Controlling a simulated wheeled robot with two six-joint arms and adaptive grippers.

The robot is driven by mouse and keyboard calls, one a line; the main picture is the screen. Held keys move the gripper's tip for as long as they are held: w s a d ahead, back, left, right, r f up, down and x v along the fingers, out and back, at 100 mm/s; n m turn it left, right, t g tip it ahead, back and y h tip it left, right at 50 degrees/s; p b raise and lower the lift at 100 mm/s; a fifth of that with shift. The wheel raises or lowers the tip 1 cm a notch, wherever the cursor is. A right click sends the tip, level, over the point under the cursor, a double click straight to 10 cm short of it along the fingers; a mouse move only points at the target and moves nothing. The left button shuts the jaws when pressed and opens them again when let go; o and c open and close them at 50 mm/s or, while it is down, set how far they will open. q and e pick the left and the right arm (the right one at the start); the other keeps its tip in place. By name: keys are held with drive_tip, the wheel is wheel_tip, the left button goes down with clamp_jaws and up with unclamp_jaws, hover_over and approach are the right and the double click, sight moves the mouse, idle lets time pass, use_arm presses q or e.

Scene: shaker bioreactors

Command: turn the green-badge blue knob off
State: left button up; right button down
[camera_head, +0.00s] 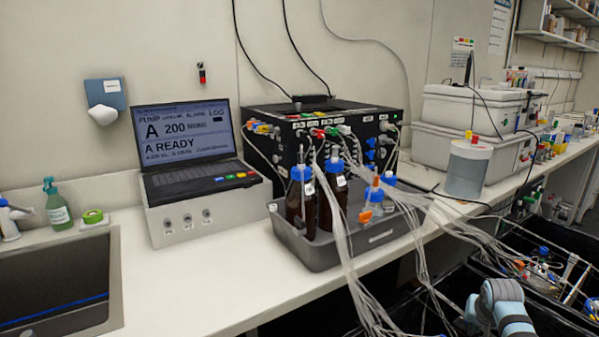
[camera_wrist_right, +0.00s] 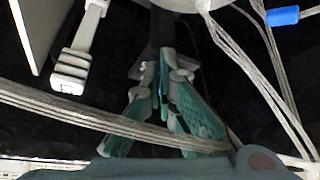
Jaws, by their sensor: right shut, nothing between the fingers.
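Several small blue knobs (camera_head: 371,154) sit in a column on the right part of the black control box's front (camera_head: 290,150). Their badges are too small to read, so I cannot tell which one has the green badge. My right arm shows at the lower right of the head view, well away from the knobs and low by the dark cart. In the right wrist view my right gripper (camera_wrist_right: 163,82) has its teal fingers closed together and empty, near clear tubing. No knob is recognisable in that view. My left gripper is not in view.
A grey tray (camera_head: 325,255) with brown bottles and blue caps stands before the box. Clear tubes (camera_head: 352,270) hang from it over the bench edge. A laptop-like console (camera_head: 200,195) stands left. White cases (camera_head: 470,105) and a grey container (camera_head: 467,168) stand right.

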drive_tip(key=shift+w+d+r+b, duration=0.15)
drive_tip(key=shift+w+b, duration=0.25)
drive_tip(key=shift+b, duration=0.45)
idle(0.7)
idle(0.4)
drive_tip(key=shift+p, duration=1.4)
drive_tip(key=shift+p, duration=0.3)
drive_tip(key=r+p, duration=0.3)
drive_tip(key=p, duration=0.2)
drive_tip(key=r+p, duration=0.2)
drive_tip(key=p, duration=0.1)
drive_tip(key=shift+s+a+r, duration=0.15)
drive_tip(key=shift+a+r, duration=0.15)
drive_tip(key=shift+r, duration=0.05)
drive_tip(key=shift+s+f, duration=0.1)
